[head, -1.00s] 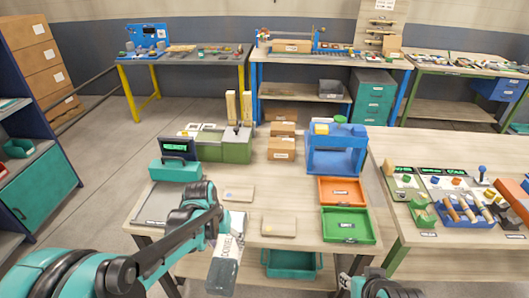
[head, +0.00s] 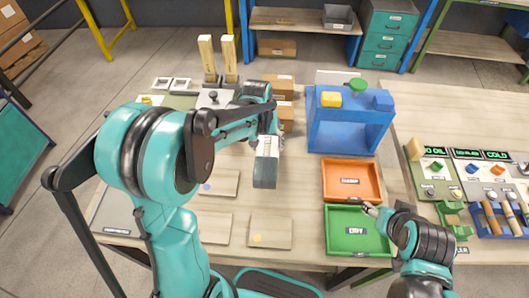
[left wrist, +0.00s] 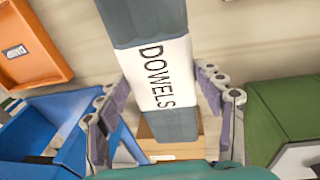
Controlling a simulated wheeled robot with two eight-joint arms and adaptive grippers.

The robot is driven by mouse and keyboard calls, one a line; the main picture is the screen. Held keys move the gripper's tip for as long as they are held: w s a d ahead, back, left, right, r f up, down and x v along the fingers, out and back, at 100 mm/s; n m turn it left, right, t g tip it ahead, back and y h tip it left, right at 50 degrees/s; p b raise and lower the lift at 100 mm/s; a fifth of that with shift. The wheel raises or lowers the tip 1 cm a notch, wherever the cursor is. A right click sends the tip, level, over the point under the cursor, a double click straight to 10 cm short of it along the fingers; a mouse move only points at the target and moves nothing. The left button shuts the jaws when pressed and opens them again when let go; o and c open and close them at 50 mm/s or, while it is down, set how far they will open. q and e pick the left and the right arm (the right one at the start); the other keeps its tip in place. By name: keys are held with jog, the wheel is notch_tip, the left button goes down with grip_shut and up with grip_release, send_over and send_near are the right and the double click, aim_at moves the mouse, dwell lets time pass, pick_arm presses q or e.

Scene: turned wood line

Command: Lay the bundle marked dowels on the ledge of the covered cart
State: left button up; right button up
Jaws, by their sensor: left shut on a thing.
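The bundle marked dowels (head: 266,165) is a grey-blue wrapped block with a white band. Its word DOWELS is readable on the bundle in the left wrist view (left wrist: 158,75). My left gripper (head: 266,138) is shut on it and holds it over the middle of the workbench, left of the blue stand. In the left wrist view the fingers of the left gripper (left wrist: 165,105) lie on both sides of the bundle. My right gripper (head: 371,209) is over the green tray; whether its jaws are open is unclear. I cannot make out a covered cart or its ledge.
A blue stand (head: 318,132), an orange tray (head: 377,194) and a green tray (head: 332,243) stand right of the bundle. Flat wooden boards (head: 272,232) lie in front. Cardboard boxes (head: 287,115) are behind the left gripper. A second bench (head: 430,110) is at right.

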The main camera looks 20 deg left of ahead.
aim_at(267, 152)
pick_arm(q)
jog(key=shift+s+f, duration=0.15)
jog(key=shift+f, duration=0.45)
jog(key=shift+f+b, duration=0.8)
jog(key=shift+f, duration=0.8)
jog(key=shift+f, duration=0.1)
jog(key=o, duration=1.8)
